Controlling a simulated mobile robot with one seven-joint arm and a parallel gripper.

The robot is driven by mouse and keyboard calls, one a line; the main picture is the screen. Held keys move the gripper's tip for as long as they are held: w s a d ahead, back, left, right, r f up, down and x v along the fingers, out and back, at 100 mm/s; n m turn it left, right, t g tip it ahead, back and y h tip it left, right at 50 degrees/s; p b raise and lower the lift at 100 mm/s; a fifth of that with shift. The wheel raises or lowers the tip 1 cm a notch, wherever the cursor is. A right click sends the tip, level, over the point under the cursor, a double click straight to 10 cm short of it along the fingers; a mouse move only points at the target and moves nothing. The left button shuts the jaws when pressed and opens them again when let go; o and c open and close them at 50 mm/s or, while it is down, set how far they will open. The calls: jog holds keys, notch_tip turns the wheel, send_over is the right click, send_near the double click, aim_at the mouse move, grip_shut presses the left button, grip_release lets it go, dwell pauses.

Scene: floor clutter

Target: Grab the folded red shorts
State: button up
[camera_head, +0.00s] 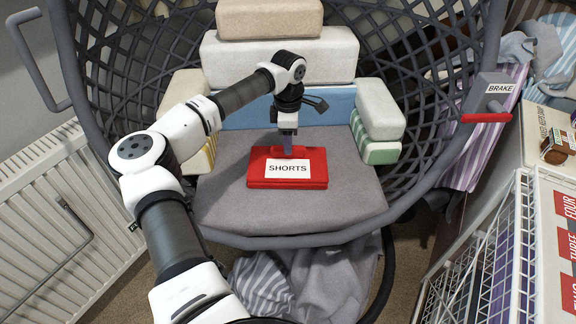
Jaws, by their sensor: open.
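The folded red shorts (258,181) lie flat on the grey seat cushion inside the round basket chair. A white label reading "SHORTS" is on their front half. My gripper (288,152) is open and points down at the back edge of the shorts. Its fingertips are at or very near the red cloth there. I cannot tell whether the cloth lies between the fingers. The far edge of the shorts is partly hidden by the gripper.
The seat (345,200) around the shorts is clear. Stacked blocks of cushions (290,55) stand behind, with more at both sides (380,110). The lattice basket rim (440,185) encloses them. A radiator (60,205) is at left; a wire rack (490,260) is at right.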

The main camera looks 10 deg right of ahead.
aim_at(288, 162)
notch_tip(288, 162, down, 3)
jog(key=shift+s+f, duration=0.15)
jog(key=shift+f, duration=0.05)
grip_shut()
jog(key=shift+r, duration=0.15)
